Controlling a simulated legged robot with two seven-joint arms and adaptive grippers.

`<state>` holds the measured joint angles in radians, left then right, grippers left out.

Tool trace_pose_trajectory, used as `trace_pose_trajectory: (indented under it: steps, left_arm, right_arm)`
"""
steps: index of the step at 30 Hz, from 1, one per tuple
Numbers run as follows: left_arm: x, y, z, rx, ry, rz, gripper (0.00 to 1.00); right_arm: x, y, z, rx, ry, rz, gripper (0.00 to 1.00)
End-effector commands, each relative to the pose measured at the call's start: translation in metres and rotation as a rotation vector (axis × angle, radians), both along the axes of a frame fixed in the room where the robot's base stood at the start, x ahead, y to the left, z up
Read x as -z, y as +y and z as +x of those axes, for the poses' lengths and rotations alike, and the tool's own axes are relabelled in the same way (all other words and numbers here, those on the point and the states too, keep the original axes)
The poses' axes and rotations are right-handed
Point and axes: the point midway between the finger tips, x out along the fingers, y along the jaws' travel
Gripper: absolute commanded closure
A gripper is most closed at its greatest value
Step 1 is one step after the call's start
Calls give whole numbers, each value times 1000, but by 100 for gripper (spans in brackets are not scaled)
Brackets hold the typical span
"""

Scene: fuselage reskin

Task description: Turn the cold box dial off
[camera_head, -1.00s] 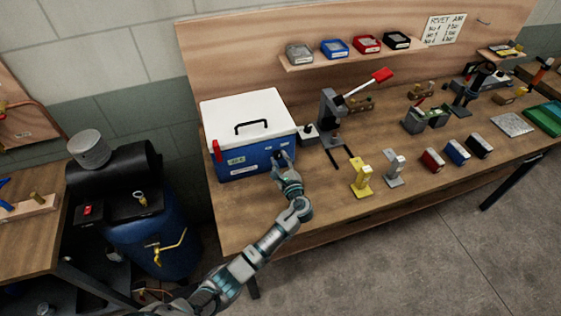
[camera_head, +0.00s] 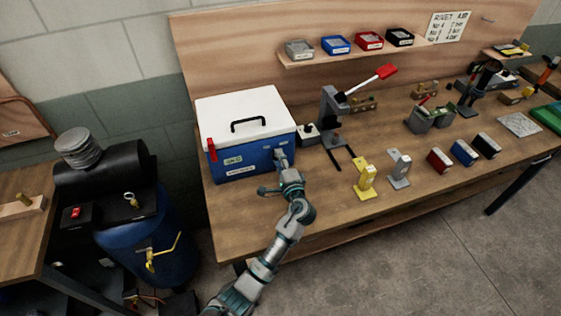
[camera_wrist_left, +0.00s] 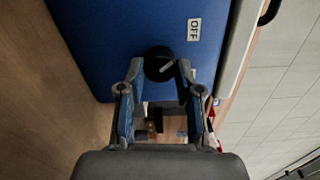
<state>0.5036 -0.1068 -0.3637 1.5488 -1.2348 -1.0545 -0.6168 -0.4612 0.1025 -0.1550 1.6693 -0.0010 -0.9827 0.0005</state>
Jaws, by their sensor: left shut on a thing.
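The cold box (camera_head: 238,162) has a blue body and a white lid with a black handle. It stands at the left end of the workbench, with its lid closed. My left gripper (camera_head: 280,157) is at the right part of its front face and hides the dial in the head view. In the left wrist view, the black dial (camera_wrist_left: 158,64) sits between the fingertips of my left gripper (camera_wrist_left: 158,70), which is shut on it. A white mark on the dial slants up and right, roughly toward the white OFF label (camera_wrist_left: 194,30). My right gripper is not in view.
A grey lever press (camera_head: 333,115) with a red handle stands right of the cold box. A yellow stand (camera_head: 366,178) and a grey stand (camera_head: 399,168) are near the bench's front edge. A blue drum (camera_head: 150,240) stands left of the bench. The bench before the box is clear.

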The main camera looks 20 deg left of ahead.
Motion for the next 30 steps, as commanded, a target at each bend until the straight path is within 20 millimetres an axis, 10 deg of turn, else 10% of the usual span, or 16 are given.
trace_pose_trajectory:
  steps: [25, 26, 30]
  left_arm:
    - [9, 1, -1, -6, -54, -112, 100]
    - [9, 1, -1, -6, -54, -112, 58]
    - [8, 1, 0, -4, -58, -110, 41]
  right_arm:
    - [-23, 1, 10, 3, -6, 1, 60]
    - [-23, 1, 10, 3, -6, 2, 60]
    - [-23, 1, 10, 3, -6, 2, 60]
